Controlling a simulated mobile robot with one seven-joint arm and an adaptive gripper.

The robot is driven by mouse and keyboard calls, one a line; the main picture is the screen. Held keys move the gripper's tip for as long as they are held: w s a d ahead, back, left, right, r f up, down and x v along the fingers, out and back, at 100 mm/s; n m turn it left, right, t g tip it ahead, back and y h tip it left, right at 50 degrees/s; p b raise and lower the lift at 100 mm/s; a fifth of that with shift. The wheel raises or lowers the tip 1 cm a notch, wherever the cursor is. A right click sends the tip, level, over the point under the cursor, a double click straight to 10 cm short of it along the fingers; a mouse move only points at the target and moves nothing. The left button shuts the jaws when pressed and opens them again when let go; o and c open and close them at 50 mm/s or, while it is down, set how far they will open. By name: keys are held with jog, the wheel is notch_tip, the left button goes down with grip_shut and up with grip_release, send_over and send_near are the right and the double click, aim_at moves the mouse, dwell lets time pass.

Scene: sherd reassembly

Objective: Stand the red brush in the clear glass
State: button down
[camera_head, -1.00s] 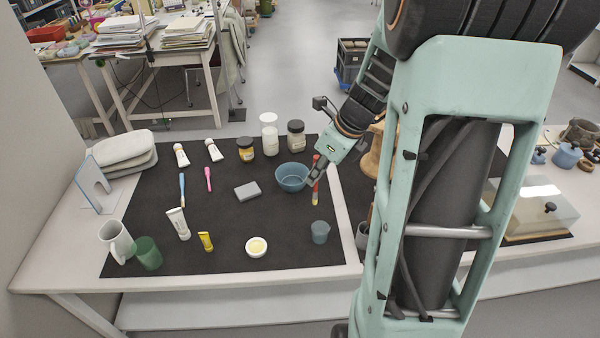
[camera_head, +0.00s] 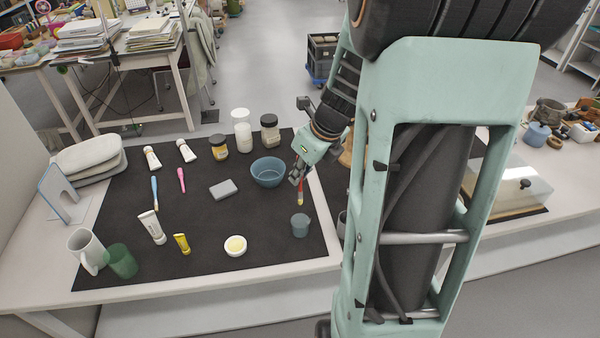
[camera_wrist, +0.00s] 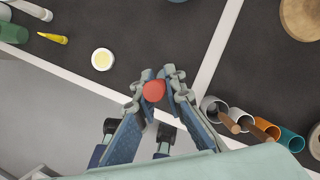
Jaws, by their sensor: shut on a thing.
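My gripper (camera_head: 298,178) is shut on the red brush (camera_head: 301,192), holding it roughly upright above the black mat, right of the blue bowl. The brush's yellowish lower end points down. In the wrist view, the brush shows as a round red end (camera_wrist: 154,91) between the fingertips (camera_wrist: 160,90). The clear glass (camera_head: 300,226), a small grey-blue see-through cup, stands upright on the mat near its right front corner. It is just below the brush in the head view, and the two look apart. In the wrist view the gripper mostly hides the glass.
The blue bowl (camera_head: 269,172) stands left of my gripper. A white dish (camera_head: 235,245), tubes and a green glass (camera_head: 121,261) are further left. Several cups (camera_wrist: 265,128) stand right of the mat. Bare mat lies between the dish and the glass.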

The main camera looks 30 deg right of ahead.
aim_at(300, 203)
jog(key=shift+f+b, duration=1.35)
jog(key=shift+f, duration=0.25)
jog(key=shift+f+b, duration=1.9)
jog(key=shift+f, duration=1.15)
jog(key=c, duration=1.9)
grip_release()
jog(key=v, duration=1.2)
